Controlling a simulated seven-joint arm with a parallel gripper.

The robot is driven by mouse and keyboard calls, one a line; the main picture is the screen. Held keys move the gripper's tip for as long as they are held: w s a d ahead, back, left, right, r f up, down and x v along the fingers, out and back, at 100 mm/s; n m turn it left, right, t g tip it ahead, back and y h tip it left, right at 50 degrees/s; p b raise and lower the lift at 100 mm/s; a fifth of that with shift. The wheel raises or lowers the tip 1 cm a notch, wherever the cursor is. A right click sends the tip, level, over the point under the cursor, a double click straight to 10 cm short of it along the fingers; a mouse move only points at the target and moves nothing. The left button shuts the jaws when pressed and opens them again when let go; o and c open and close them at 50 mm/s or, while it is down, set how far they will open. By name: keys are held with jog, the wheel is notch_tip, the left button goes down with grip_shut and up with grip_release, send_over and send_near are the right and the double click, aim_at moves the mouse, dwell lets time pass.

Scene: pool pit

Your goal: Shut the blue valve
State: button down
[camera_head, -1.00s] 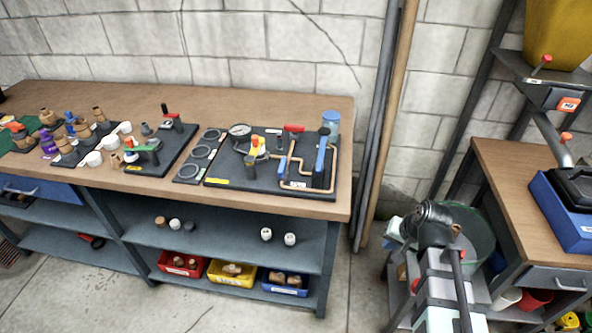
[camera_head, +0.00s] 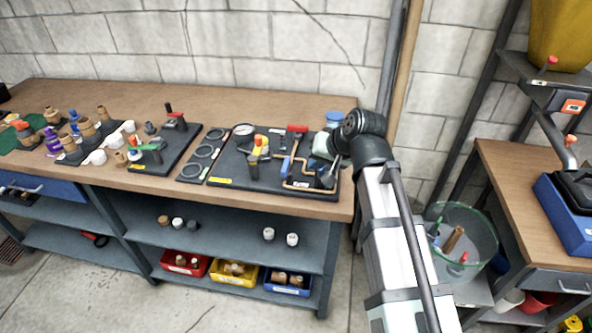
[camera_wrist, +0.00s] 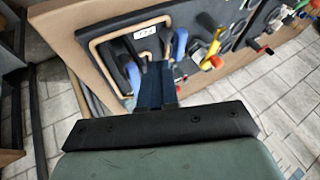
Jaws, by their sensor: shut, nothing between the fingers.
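Two blue lever handles stand on the black pipe board (camera_head: 228,178) at the bench's right end. In the head view the left blue handle (camera_head: 285,166) is clear, and the right one is mostly hidden by my gripper (camera_head: 322,172). In the wrist view my gripper (camera_wrist: 157,70) points at the board with its fingers together and empty. One blue handle (camera_wrist: 180,44) is just right of the fingertips, and the other blue handle (camera_wrist: 133,77) is just left of them. I cannot tell whether the fingers touch either handle.
Copper pipe (camera_wrist: 100,62) loops around the valves. A red handle (camera_head: 297,129), yellow-orange valve (camera_head: 260,143) and gauge (camera_head: 243,129) share the board. Upright poles (camera_head: 398,60) are close behind my arm.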

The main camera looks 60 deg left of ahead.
aim_at(286, 168)
jog(key=shift+s+a+r, duration=0.4)
jog(key=shift+s+r, duration=0.05)
jog(key=shift+r, duration=0.05)
jog(key=shift+a+f, duration=0.1)
jog(key=shift+x, duration=4.85)
